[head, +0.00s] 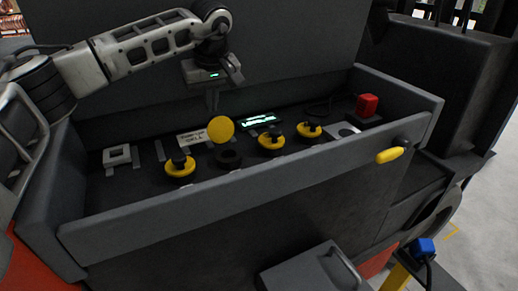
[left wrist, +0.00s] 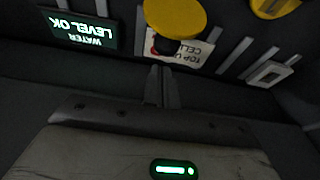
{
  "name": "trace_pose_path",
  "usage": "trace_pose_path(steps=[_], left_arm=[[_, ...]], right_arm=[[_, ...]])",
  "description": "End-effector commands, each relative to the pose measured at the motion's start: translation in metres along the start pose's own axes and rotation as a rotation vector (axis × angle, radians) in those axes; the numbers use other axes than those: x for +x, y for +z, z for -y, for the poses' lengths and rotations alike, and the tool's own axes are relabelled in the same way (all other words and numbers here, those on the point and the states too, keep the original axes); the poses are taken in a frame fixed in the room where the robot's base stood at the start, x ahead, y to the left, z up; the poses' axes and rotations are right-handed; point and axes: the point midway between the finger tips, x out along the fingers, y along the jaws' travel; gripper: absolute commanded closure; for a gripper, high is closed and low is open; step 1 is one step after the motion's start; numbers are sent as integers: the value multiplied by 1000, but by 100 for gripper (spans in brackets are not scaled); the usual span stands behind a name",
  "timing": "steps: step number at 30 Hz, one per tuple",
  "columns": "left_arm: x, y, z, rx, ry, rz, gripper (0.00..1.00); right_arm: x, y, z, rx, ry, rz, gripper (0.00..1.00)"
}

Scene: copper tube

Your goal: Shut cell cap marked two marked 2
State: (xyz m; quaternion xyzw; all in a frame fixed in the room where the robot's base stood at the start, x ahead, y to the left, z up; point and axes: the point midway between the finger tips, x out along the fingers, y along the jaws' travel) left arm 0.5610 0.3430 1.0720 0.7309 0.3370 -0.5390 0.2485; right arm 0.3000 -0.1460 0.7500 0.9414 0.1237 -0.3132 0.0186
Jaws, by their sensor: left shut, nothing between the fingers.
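A round yellow cap (head: 220,130) stands open behind a dark round cell opening (head: 229,159), second from the left in the row. No number is readable on it. In the left wrist view the yellow cap (left wrist: 176,16) is at the top centre, beyond the fingertips. My left gripper (head: 213,100) is shut and empty, pointing down behind and above the open cap, apart from it. Its closed fingers also show in the left wrist view (left wrist: 162,86). My right gripper is not in view.
Other yellow caps (head: 180,166), (head: 271,142), (head: 309,131) lie flat with black knobs. A lit water-level display (head: 259,121) and a white cell label (head: 197,138) sit behind. A red block (head: 367,105) is at the right. The tray's raised front wall (head: 250,190) borders the row.

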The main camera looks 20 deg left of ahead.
Motion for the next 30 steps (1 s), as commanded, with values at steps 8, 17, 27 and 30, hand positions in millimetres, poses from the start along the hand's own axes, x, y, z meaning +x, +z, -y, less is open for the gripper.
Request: trace_pose_path(steps=[8,17,27,30], left_arm=[[0,0,0,0,0,0,100],[7,2,0,0,-1,0,100],[17,5,0,0,0,0,100],[20,6,0,0,0,0,100]], right_arm=[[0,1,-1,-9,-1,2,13],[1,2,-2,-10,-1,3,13],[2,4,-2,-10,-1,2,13],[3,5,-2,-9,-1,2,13]])
